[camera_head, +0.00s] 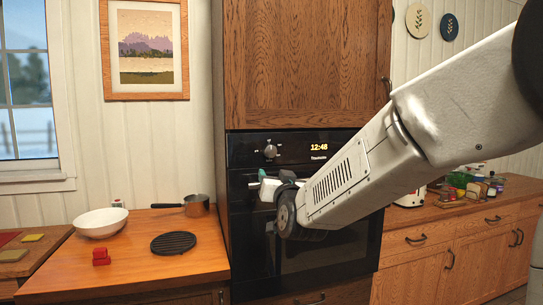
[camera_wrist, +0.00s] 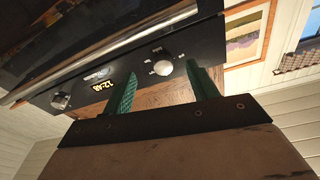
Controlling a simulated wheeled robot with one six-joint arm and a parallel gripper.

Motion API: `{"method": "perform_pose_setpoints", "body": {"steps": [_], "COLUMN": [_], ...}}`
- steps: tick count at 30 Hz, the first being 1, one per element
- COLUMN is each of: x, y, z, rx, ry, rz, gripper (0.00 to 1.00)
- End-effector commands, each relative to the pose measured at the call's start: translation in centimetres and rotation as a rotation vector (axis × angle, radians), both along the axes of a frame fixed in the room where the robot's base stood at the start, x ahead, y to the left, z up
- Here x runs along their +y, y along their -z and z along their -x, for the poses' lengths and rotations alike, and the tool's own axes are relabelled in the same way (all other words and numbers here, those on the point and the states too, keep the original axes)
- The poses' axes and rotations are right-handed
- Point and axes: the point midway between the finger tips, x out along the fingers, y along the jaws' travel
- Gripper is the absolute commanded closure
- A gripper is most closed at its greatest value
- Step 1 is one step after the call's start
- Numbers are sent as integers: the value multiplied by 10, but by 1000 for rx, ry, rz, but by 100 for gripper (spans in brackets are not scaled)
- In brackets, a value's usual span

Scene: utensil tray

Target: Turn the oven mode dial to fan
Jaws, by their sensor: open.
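The oven (camera_head: 290,265) is black and built into a wooden cabinet, its clock reading 12:48. A silver dial (camera_head: 270,151) sits left of the clock on the control panel. In the wrist view, which is turned over, this dial (camera_wrist: 165,68) shows between the green fingertips, with small marks around it too small to read. A second dial (camera_wrist: 60,101) sits on the clock's other side; in the head view it is hidden behind my arm. I cannot tell which is the mode dial. My gripper (camera_head: 265,185) is open and empty, below the first dial in the head view and seemingly apart from it.
The oven door handle (camera_wrist: 100,47) runs along the front near my gripper. On the left counter stand a white bowl (camera_head: 101,222), a saucepan (camera_head: 196,205), a black round trivet (camera_head: 173,243) and a red object (camera_head: 101,257). Several food items (camera_head: 470,185) stand on the right counter.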

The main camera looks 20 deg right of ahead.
Motion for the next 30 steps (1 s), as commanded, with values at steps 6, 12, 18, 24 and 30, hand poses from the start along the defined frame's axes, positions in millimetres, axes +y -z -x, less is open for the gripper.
{"method": "perform_pose_setpoints", "body": {"steps": [6,12,18,24,30], "x": [0,-3,-8,-12,-13], "y": [-14,-23,-35,-44,-47], "z": [-14,-27,-57,-79,-86], "rx": [-210,-252,-250,-249,-249], "ry": [68,82,82,82,81], "rz": [-2,-2,-2,-2,-2], "gripper": [42,42,42,42,42]}}
